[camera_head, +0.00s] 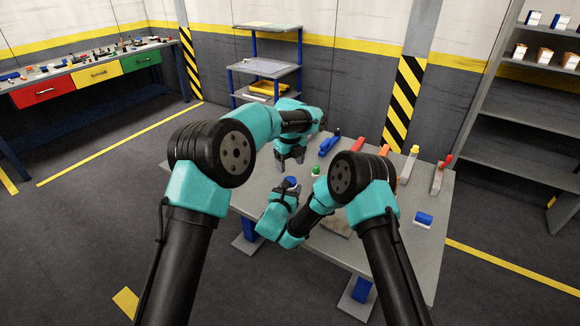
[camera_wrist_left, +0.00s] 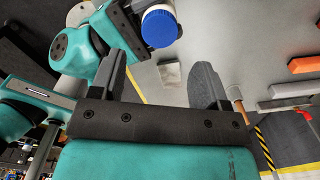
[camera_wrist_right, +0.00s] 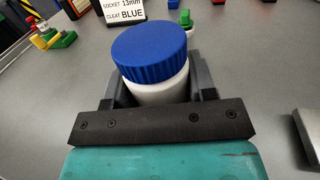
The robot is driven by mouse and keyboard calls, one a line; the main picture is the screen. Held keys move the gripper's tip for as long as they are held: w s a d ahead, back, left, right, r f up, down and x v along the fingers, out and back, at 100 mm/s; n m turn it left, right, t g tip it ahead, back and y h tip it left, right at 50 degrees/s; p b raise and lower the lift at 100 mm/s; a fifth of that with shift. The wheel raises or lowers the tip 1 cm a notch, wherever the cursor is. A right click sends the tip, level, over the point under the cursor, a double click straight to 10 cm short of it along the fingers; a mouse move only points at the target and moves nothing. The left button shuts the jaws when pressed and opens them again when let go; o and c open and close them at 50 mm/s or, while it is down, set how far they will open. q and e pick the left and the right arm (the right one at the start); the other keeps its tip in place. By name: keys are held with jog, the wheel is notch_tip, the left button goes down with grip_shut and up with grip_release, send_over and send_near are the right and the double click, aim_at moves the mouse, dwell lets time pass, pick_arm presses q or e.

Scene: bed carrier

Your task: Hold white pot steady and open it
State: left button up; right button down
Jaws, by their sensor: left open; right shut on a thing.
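The white pot (camera_wrist_right: 160,92) with its ribbed blue lid (camera_wrist_right: 149,50) stands between the fingers of my right gripper (camera_wrist_right: 165,85), which is shut on its white body. The lid is on the pot. In the head view the blue lid (camera_head: 291,181) shows just above the right gripper (camera_head: 286,194), and the white body is mostly hidden. My left gripper (camera_head: 291,158) is open and empty, beyond the pot in the head view and apart from it. In the left wrist view the lid (camera_wrist_left: 159,28) is at the top, beyond the open left fingers (camera_wrist_left: 162,78).
The grey table (camera_head: 395,235) holds a small green-topped item (camera_head: 316,171) near the pot, a blue tool (camera_head: 329,143), several coloured-handled tools at the back, and a blue-and-white block (camera_head: 424,219) at right. A sign (camera_wrist_right: 124,11) stands beyond the pot. Table space right of the arms is mostly clear.

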aim_at(290, 180)
pick_arm(q)
jog(key=shift+f, duration=3.6)
